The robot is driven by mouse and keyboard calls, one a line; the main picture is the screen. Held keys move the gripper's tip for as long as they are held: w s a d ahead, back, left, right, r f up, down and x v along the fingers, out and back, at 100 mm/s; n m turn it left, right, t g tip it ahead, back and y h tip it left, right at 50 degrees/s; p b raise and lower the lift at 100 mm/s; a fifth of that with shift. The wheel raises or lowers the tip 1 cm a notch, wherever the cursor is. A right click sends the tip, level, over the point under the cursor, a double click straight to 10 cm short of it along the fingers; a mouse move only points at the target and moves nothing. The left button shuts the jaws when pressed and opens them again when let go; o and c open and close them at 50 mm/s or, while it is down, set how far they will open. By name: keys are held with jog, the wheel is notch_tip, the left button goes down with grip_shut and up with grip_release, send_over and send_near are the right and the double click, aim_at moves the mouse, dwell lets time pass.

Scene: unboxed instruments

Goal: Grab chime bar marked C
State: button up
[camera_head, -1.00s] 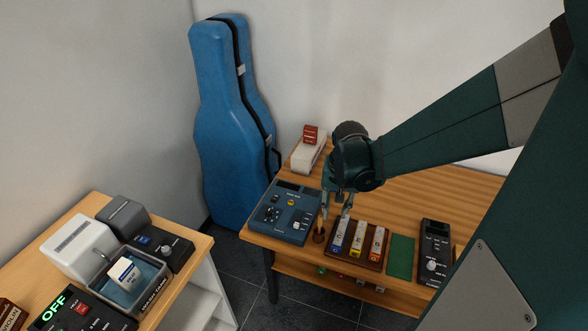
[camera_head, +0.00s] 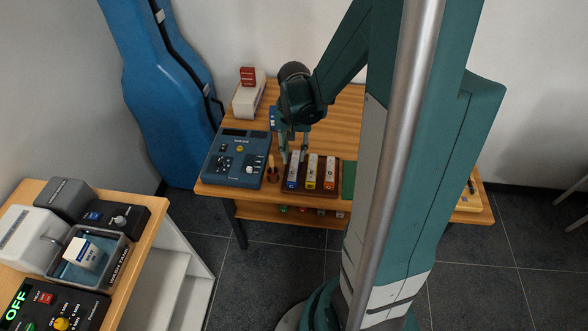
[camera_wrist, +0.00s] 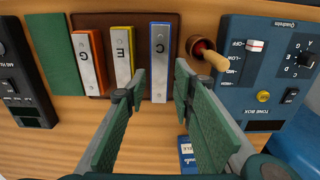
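The chime bar marked C (camera_wrist: 160,62) is a silver plate on a blue base, at one end of a brown rack (camera_wrist: 146,18) in the wrist view. In the head view it is the leftmost bar (camera_head: 292,174). My gripper (camera_wrist: 159,76) is open and empty, with one fingertip on each side of the C bar's near end in the wrist view. In the head view my gripper (camera_head: 294,159) is over the bar's far end. I cannot tell how far the fingertips are above it.
The yellow E bar (camera_wrist: 122,54) and orange G bar (camera_wrist: 87,62) stand beside C. A wooden-handled thing in a round brown holder (camera_wrist: 196,46) is close on the other side, by a blue control box (camera_wrist: 240,75). A small blue box (camera_wrist: 187,152) lies near the fingers.

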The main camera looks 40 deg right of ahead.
aim_at(294, 165)
jog(key=shift+f+b, duration=0.3)
jog(key=shift+f, duration=1)
jog(key=shift+f, duration=0.1)
jog(key=shift+f+b, duration=0.6)
jog(key=shift+f, duration=1.9)
jog(key=c, duration=0.6)
